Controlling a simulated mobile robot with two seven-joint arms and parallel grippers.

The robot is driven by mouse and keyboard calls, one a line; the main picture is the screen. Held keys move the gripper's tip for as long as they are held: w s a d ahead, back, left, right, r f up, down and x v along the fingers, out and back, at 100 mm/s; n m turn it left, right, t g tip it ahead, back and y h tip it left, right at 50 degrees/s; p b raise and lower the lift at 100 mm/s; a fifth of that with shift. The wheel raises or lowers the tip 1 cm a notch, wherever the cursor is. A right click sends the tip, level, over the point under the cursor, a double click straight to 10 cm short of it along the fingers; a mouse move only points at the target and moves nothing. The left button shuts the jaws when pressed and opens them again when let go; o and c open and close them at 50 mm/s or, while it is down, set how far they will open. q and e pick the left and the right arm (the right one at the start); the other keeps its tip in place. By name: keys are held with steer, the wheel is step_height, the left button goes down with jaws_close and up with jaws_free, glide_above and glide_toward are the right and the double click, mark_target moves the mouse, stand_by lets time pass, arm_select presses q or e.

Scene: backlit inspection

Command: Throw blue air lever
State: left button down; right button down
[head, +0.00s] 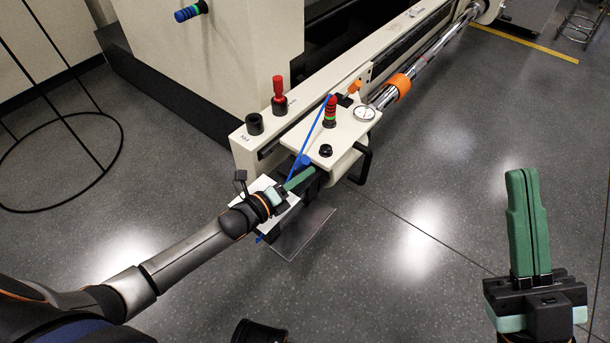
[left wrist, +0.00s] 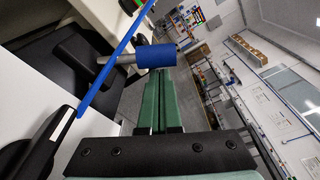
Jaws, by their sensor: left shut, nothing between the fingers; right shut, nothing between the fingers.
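The blue air lever, a short blue cylinder grip (head: 306,160) on a metal stem, sits at the near end of the machine. In the left wrist view the blue grip (left wrist: 157,56) lies across the far end of my green fingers. My left gripper (head: 312,172) is shut and empty, with its tips right at the grip; I cannot tell whether they touch it. The lever's base is partly hidden in the head view. My right gripper (head: 522,173) is shut and empty, pointing up over open floor at the right.
A thin blue tube (head: 311,137) slants close beside the lever. Floor at right is clear.

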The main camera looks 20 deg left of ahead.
arm_select(q)
steer(key=shift+w+a+r+n, duration=0.1)
steer(key=shift+a+r+n, duration=0.1)
steer(key=shift+n, duration=0.2)
steer(key=shift+a+r+n, duration=0.2)
steer(key=shift+n, duration=0.1)
steer(key=shift+w+a+r+n+p, duration=0.25)
steer(key=shift+a+r+n+p, duration=0.3)
steer(key=shift+n, duration=0.35)
steer(key=shift+w+a+r+n+h, duration=0.1)
steer(key=shift+w+a+n+h, duration=0.05)
steer(key=shift+a+n, duration=0.25)
steer(key=shift+w+a+r+n+h, duration=0.15)
steer(key=shift+a+n, duration=0.1)
steer(key=shift+n, duration=0.25)
steer(key=a+n, duration=0.1)
steer(key=n, duration=0.1)
steer(key=shift+w+a+n+t, duration=0.25)
steer(key=shift+a+n+t, duration=0.05)
steer(key=shift+a, duration=0.05)
steer(key=a+n, duration=0.2)
steer(key=n, duration=0.1)
steer(key=shift+w+t+b, duration=0.3)
steer(key=shift+w+b, duration=0.05)
steer(key=shift+b, duration=0.05)
steer(key=shift+w+a, duration=0.15)
steer(key=shift+a, duration=0.25)
